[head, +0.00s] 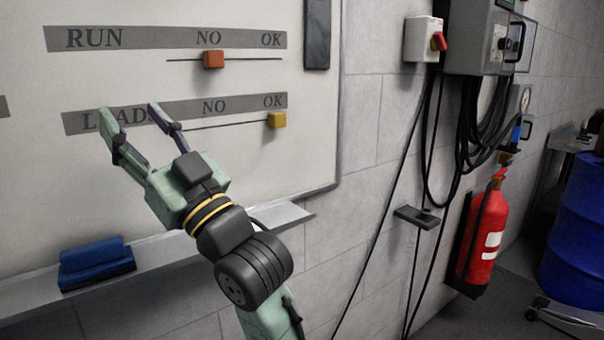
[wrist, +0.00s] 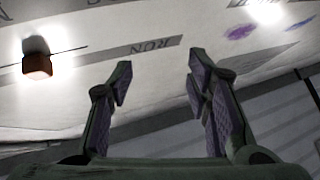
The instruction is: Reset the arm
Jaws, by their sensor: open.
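My arm (head: 225,235) reaches up from the bottom of the head view toward the whiteboard (head: 230,155). My gripper (head: 137,122) is open and empty, in front of the left part of the LOADS strip, covering some of its letters. In the wrist view my gripper (wrist: 157,80) shows two spread fingers with nothing between them. The orange slider (head: 213,60) on the RUN row sits under NO; an orange-brown block also shows in the wrist view (wrist: 37,66). The yellow slider (head: 277,120) on the lower row sits under OK, apart from my gripper.
A ledge (head: 165,258) runs under the board, with a blue eraser-like block (head: 97,263) on it. To the right are a switch box (head: 423,39), hanging black cables (head: 470,130), a red fire extinguisher (head: 484,232) and a blue drum (head: 580,225).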

